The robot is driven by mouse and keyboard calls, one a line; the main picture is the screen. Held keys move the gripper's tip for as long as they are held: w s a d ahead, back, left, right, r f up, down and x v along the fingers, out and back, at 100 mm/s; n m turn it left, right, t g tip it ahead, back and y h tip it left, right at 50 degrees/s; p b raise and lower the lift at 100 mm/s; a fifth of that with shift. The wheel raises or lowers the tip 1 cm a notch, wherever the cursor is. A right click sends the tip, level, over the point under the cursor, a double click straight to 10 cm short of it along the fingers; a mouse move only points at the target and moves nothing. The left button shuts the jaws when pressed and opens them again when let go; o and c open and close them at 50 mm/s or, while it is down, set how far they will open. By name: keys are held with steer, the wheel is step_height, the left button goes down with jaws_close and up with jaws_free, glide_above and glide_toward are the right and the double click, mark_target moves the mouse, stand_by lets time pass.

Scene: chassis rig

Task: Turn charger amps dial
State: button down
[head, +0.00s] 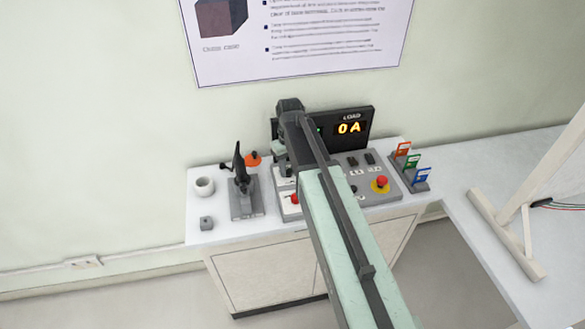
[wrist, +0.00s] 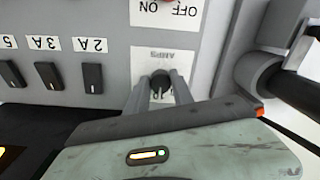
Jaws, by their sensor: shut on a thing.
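The amps dial (wrist: 159,84) is a small dark knob on a pale plate marked AMPS, seen upside down in the wrist view. My gripper (wrist: 162,80) has its two grey fingers on either side of the dial and is shut on it. In the head view my arm hides the dial and the fingers. The charger's load display (head: 349,128) reads 0 A in orange digits.
Black switches marked 2A, 3A and 5 (wrist: 47,75) are left of the dial. A dark cylindrical part (wrist: 265,75) is close on the right.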

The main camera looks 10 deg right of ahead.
mark_target(289, 170)
steer(key=shift+w+a, duration=0.1)
steer(key=shift+a, duration=0.05)
steer(key=c, duration=1.1)
jaws_free()
steer(key=shift+w, duration=0.1)
step_height(289, 170, up, 8)
steer(key=p, duration=0.8)
steer(key=shift+f, duration=0.15)
